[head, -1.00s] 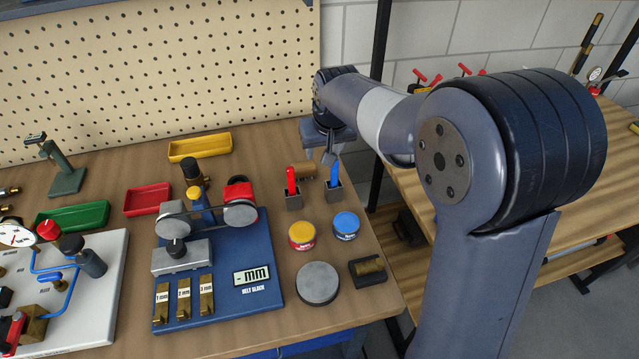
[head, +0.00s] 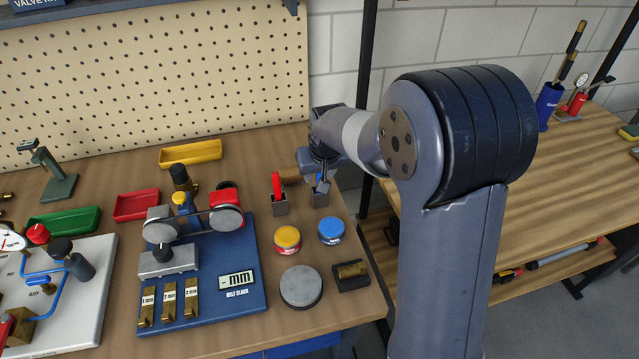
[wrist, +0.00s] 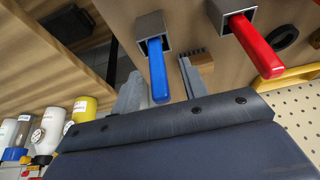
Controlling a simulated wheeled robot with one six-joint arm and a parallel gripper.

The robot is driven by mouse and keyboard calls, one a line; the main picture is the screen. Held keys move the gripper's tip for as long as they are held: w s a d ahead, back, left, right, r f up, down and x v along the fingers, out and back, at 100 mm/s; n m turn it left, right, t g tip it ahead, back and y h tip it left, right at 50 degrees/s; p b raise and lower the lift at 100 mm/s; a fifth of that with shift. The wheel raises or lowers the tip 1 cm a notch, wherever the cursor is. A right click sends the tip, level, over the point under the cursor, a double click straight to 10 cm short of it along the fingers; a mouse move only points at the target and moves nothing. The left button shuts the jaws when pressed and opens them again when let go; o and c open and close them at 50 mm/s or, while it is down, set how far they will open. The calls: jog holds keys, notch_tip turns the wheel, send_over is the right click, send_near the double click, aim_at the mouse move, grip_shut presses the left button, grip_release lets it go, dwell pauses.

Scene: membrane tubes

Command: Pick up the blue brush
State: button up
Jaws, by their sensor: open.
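The blue brush (wrist: 157,70) stands handle-out in a square grey holder (wrist: 152,28), seen in the wrist view. In the head view only a little of its blue shows above its holder (head: 320,201), as my gripper (head: 313,174) covers most of it. My gripper (wrist: 159,84) is open in the wrist view, with one finger on each side of the blue handle. I cannot tell whether either finger touches it.
A red brush (head: 277,184) stands in a like holder just left of the blue one. Yellow (head: 287,238) and blue tins (head: 331,231) stand in front. A blue belt fixture (head: 240,300) lies left, a pegboard (head: 200,70) behind.

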jog(key=shift+x, duration=1.4)
jog(key=shift+w, duration=0.1)
grip_shut()
